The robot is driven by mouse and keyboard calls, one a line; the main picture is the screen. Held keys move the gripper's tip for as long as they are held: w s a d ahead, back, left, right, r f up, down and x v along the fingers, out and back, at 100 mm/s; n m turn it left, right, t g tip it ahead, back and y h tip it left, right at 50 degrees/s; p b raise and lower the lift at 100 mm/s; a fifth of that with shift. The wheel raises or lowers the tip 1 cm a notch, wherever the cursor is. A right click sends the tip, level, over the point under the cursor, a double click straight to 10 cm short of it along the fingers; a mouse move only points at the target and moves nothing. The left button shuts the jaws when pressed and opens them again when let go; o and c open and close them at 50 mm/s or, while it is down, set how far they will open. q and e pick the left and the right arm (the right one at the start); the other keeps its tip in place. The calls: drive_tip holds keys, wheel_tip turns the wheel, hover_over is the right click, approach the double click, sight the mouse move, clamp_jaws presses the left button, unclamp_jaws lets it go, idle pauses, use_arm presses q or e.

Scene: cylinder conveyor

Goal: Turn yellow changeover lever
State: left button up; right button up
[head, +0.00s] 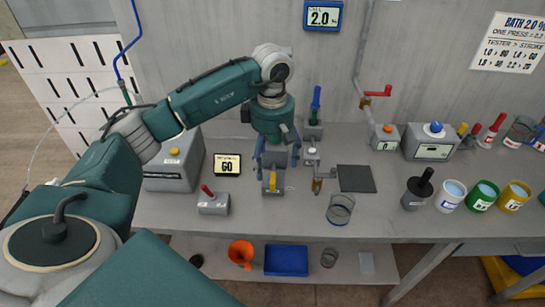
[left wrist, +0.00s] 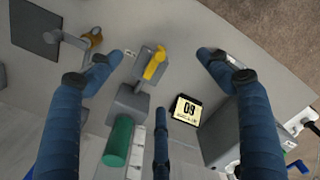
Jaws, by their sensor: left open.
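The yellow changeover lever (head: 273,182) stands on a small grey block on the bench, below my left gripper (head: 279,163). In the left wrist view the yellow lever (left wrist: 155,64) lies tilted across its grey base, between the spread blue fingers of the left gripper (left wrist: 158,62). The gripper is open and empty. I see no clear contact between fingers and lever, and the exact height gap cannot be told. My right gripper is not in view.
A brass tap (head: 317,184), blue-handled lever (head: 315,105), dark pad (head: 356,178) and glass beaker (head: 340,210) are close on the right. The bench front below the lever is clear.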

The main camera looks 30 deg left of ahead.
sight(273, 182)
use_arm(q)
wheel_tip(273, 182, down, 10)
drive_tip(key=b, duration=0.6)
drive_tip(key=shift+r, duration=0.2)
drive_tip(key=shift+c, duration=0.3)
drive_tip(key=c, duration=1.9)
drive_tip(key=o, duration=0.4)
drive_tip(key=shift+d+r, duration=0.1)
drive_tip(key=shift+c, duration=0.2)
